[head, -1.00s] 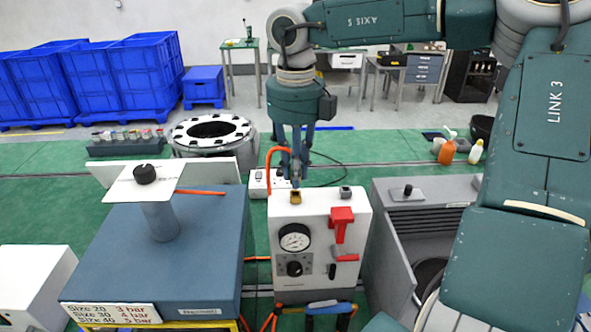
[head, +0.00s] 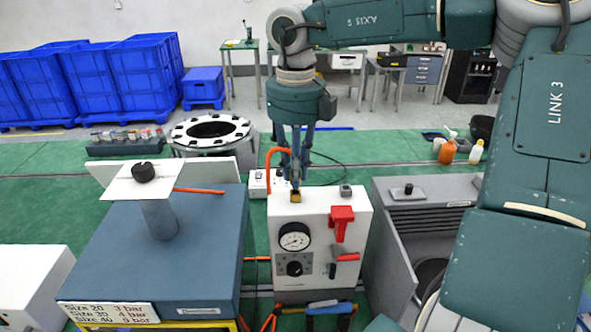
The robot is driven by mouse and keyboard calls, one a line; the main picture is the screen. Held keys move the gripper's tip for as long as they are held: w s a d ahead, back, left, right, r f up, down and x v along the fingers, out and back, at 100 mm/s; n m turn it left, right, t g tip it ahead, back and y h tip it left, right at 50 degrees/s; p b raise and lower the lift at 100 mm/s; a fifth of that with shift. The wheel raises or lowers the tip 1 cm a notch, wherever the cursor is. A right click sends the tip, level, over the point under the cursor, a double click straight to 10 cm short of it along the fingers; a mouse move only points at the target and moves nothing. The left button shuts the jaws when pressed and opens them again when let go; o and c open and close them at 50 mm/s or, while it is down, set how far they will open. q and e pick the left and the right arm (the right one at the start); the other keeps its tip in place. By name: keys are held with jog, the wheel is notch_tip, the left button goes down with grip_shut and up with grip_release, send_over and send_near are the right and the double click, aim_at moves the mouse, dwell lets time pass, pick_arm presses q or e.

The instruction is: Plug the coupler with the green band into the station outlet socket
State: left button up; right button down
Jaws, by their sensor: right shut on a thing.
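My right gripper (head: 295,184) points straight down over the top of the white station box (head: 320,285). Its fingers are shut on a part, presumably the coupler, at the end of an orange hose (head: 269,168). The fingers cover most of this part, and I cannot make out its green band. A brass-coloured fitting (head: 296,196) shows right under the fingertips on the box top, apparently the outlet socket. I cannot tell whether the held part is seated in it or just above it. My left gripper is out of view.
The station's front carries a gauge (head: 294,238), a black knob (head: 294,268) and a red handle (head: 341,222). A grey fitting (head: 346,190) stands on its top right. A blue-grey cabinet (head: 180,262) is to the left and a grey open-fronted unit (head: 436,225) to the right.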

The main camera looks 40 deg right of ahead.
jog(key=shift+f+b, duration=0.7)
jog(key=shift+f, duration=0.25)
jog(key=c, duration=1.6)
grip_release()
jog(key=shift+o, duration=0.2)
jog(key=shift+r, duration=0.15)
notch_tip(320, 180, up, 12)
jog(key=shift+f, duration=0.1)
